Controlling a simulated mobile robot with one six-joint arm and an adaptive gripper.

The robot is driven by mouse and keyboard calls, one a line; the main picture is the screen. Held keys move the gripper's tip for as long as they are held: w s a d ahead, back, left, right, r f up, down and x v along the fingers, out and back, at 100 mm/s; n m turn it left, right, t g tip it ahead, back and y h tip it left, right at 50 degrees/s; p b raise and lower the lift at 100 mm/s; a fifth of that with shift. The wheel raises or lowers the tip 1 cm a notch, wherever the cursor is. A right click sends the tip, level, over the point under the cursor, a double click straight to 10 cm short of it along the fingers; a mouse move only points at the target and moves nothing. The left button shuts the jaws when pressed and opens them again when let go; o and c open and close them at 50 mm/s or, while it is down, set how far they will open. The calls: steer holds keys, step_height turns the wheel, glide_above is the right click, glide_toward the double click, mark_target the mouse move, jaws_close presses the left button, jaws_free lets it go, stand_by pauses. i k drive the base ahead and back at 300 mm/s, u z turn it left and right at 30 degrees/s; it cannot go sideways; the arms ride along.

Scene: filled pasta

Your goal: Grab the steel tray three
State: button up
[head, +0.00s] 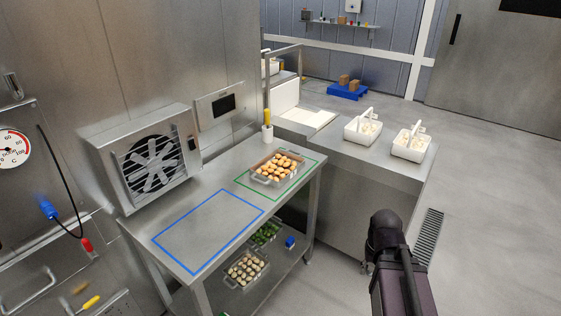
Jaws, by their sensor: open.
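Three steel trays show in the head view. One steel tray (264,181) holds orange-brown filled pieces and sits on the steel table inside the green outline. A second steel tray (257,244) with green pieces is on the lower shelf, partly hidden by the table top. A third steel tray (246,283) with pale brown pieces is on the same shelf, nearer the front. I see no number that tells which is tray three. My gripper is not in view; only a dark part of my arm shows at bottom right.
The blue outline on the table (160,244) is empty. A fan unit stands at the table's back left (110,150). Two white baskets (353,136) are on the counter beyond. Floor at right is clear.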

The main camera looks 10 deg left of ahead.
mark_target(279, 167)
steer(key=z, duration=0.1)
steer(key=i, duration=1.1)
steer(key=z, duration=0.05)
